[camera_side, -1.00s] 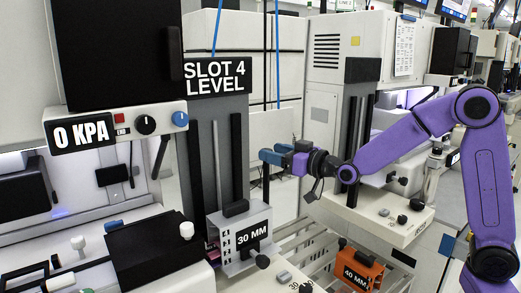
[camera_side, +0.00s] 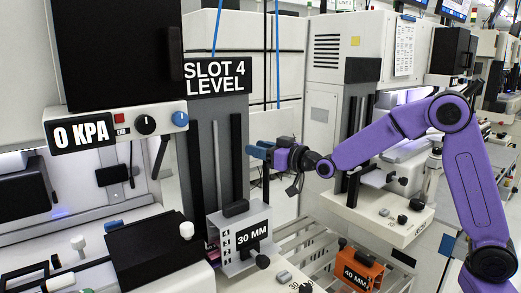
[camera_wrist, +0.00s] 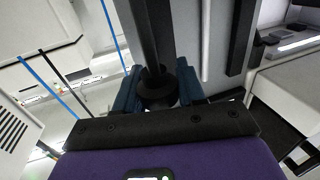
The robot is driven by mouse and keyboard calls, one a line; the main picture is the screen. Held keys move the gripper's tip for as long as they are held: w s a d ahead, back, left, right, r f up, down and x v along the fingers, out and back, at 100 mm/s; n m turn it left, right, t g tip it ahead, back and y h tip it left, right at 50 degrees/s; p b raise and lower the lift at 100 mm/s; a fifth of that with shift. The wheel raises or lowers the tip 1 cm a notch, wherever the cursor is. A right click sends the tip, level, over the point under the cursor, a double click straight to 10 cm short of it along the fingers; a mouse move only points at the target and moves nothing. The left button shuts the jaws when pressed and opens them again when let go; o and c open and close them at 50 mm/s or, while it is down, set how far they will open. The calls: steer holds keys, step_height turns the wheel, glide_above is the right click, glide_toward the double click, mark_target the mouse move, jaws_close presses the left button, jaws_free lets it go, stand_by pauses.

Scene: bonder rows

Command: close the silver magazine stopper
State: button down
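The silver magazine (camera_side: 229,254), labelled 30 MM, stands upright at the foot of the grey column marked SLOT 4 LEVEL.
An orange magazine (camera_side: 362,271) labelled 40 MM sits lower right on the rails. A black box (camera_side: 155,248) is left of the silver magazine. The grey column (camera_side: 232,120) with dark vertical rails stands close beyond my gripper. Open space lies right of the column.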

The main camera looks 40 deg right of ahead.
step_height(320, 180, down, 12)
steer(key=shift+r, duration=0.25)
steer(key=c, duration=0.8)
jaws_free()
steer(key=shift+r, duration=0.1)
steer(key=shift+o, duration=0.2)
steer(key=v, duration=1.7)
steer(key=shift+s+d, duration=0.1)
steer(key=shift+s, duration=0.05)
